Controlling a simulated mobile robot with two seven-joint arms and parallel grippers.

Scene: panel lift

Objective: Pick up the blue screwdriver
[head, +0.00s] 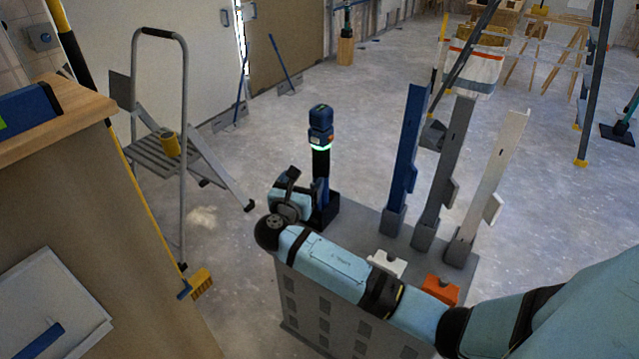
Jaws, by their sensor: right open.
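The blue screwdriver (321,116) stands upright with its blue end on top, at the back left corner of the grey cart. A green glow shows on it below the blue part, and its lower part is dark. My right arm reaches in from the right across the cart. My right gripper (323,203) is a dark shape beside the screwdriver's lower part and is open. Dark parts overlap there, so I cannot tell whether its fingers touch or surround the tool. My left gripper is out of view.
On the cart (308,308) stand upright blue (406,148), grey (446,165) and white (491,185) panels. A white block (387,263) and an orange block (440,289) sit near my forearm. A step stool (160,150) stands left.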

